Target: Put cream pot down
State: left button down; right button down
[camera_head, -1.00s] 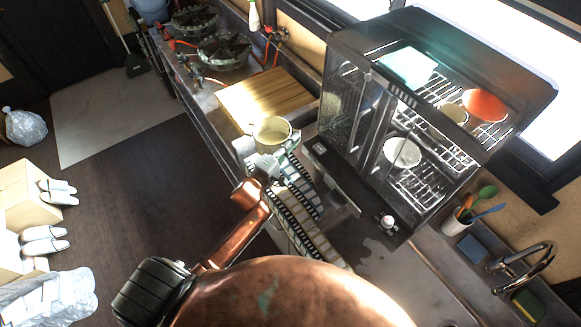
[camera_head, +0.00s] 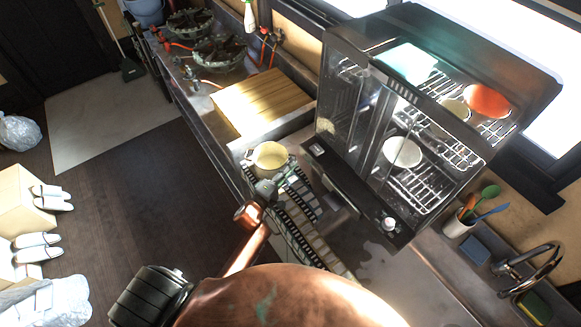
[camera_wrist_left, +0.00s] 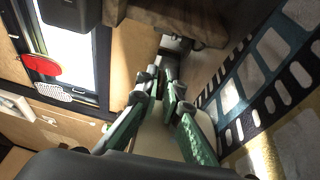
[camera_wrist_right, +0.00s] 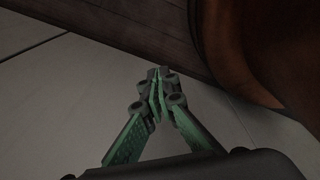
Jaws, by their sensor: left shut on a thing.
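The cream pot (camera_head: 269,157) is upright at the far end of the film-strip patterned mat (camera_head: 297,231), just in front of the wooden board (camera_head: 262,103). I cannot tell whether its base touches the counter. My left gripper (camera_head: 268,186) is at the near side of the pot and shut on it. In the left wrist view the left fingers (camera_wrist_left: 167,88) are close together, with a cream surface (camera_wrist_left: 154,143) showing between them. My right gripper (camera_wrist_right: 157,90) shows only in its wrist view, with its fingertips together and nothing visible between them.
A glass-fronted rack cabinet (camera_head: 345,170) with a white bowl (camera_head: 402,152) and an orange bowl (camera_head: 487,101) stands close on the right. A stove (camera_head: 217,55) lies beyond the board. A utensil cup (camera_head: 459,223) and tap (camera_head: 527,262) are at far right.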

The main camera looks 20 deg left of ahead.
pick_arm(q)
jog(key=shift+r, duration=0.1)
jog(key=c, duration=2.5)
grip_release()
jog(key=o, duration=0.4)
jog(key=v, duration=1.2)
jog(key=shift+p, duration=0.3)
